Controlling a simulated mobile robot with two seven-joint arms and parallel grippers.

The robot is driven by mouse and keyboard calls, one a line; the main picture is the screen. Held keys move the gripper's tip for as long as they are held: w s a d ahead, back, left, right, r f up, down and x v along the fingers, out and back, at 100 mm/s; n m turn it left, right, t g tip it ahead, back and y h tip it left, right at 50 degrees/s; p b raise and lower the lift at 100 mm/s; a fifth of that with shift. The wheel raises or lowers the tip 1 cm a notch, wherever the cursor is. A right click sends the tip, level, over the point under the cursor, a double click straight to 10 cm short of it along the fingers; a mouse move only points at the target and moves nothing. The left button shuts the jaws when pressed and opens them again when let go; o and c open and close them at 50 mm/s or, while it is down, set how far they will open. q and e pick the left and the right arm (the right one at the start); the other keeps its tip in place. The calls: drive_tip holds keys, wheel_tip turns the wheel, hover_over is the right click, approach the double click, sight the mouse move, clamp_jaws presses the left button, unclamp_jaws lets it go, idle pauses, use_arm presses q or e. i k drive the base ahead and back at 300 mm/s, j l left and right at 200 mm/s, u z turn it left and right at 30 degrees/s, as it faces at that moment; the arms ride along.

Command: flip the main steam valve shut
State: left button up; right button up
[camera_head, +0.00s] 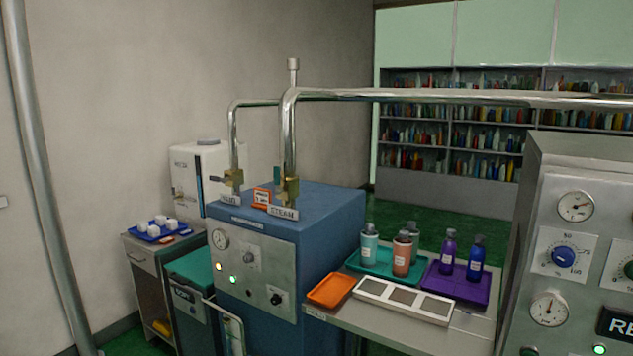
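The steam valve (290,188) is a brass fitting at the foot of the thick chrome pipe, on top of the blue cabinet (325,212). A label reading STEAM (283,212) stands just below it. A small dark part, perhaps its lever, shows upright at the valve's left side; its exact position is too small to tell. Neither of my grippers is in view.
An orange-framed sign (262,198) stands between the valves. A table (385,320) at the right holds bottles on a teal tray (353,262) and a purple tray (480,291), plus an orange tray (331,290). A grey control panel (585,180) stands at far right. Chrome pipes (420,95) run overhead.

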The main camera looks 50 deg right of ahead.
sight(277, 179)
drive_tip(key=z, duration=1.25)
